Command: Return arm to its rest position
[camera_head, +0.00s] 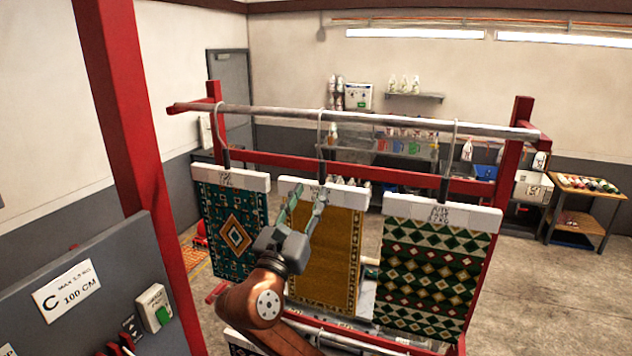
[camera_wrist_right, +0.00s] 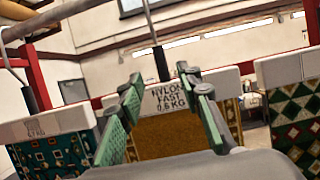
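My right gripper (camera_head: 303,200) is in front of the middle hanging rug, with its green-padded fingers pointing up and spread apart. In the right wrist view the fingers of the same gripper (camera_wrist_right: 168,88) stand open with nothing seen gripped between them. Beyond them is the white top bar (camera_wrist_right: 165,97) of the yellow rug (camera_head: 330,265), marked "NYLON FAST 0.6 KG". Whether a finger touches the bar I cannot tell. My orange right forearm (camera_head: 250,300) covers the rug's lower left part. My left gripper is not in view.
A green patterned rug (camera_head: 430,270) hangs on the right and a teal rug (camera_head: 233,235) on the left, from a metal rail (camera_head: 380,118) on a red frame. A grey control panel (camera_head: 70,300) and red post (camera_head: 125,130) stand at the left. Open floor (camera_head: 560,300) lies at right.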

